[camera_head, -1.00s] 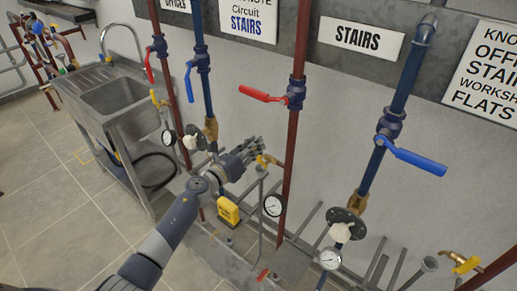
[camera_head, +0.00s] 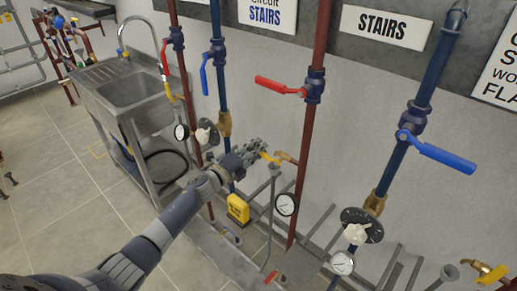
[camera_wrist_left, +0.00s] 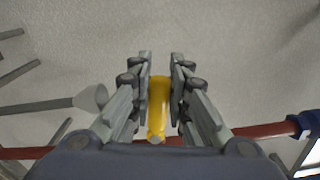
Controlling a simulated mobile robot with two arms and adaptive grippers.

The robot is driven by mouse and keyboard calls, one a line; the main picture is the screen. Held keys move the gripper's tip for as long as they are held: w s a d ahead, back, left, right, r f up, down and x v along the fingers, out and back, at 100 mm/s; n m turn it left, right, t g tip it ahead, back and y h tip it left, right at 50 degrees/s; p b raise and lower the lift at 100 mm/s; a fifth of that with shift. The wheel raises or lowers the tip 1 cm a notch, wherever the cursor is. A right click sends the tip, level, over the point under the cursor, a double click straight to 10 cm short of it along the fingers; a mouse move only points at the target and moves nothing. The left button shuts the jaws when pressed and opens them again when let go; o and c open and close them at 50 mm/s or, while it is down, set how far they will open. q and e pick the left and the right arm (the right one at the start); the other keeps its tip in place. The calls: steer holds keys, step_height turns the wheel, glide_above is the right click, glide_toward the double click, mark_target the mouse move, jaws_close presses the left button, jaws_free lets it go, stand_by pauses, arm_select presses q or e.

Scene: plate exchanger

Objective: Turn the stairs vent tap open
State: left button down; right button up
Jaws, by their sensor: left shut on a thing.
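The stairs vent tap (camera_head: 287,158) is a small brass tap on the red stairs pipe (camera_head: 304,150). Its yellow handle (camera_head: 270,157) points left toward my left gripper (camera_head: 256,150) in the head view. In the left wrist view, the yellow handle (camera_wrist_left: 159,105) lies lengthwise between the two fingers of my left gripper (camera_wrist_left: 161,62). The gripper is shut on it. The tap's brass body is hidden in the wrist view. A grey funnel-topped drain pipe (camera_head: 274,169) stands under the tap. My right gripper is not in view.
A pressure gauge (camera_head: 286,204) is below the tap. A blue-levered pipe (camera_head: 435,152) stands to the right, a yellow box (camera_head: 238,209) below left, a steel sink (camera_head: 130,90) further left.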

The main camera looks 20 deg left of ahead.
arm_select(q)
steer(key=shift+a+f+n+b, duration=0.1)
steer(key=shift+f+n+b, duration=0.25)
steer(key=shift+f+n, duration=0.8)
steer(key=shift+r+n, duration=0.15)
steer(key=shift+n, duration=0.1)
steer(key=c, duration=1.5)
jaws_free()
steer(key=v, duration=1.2)
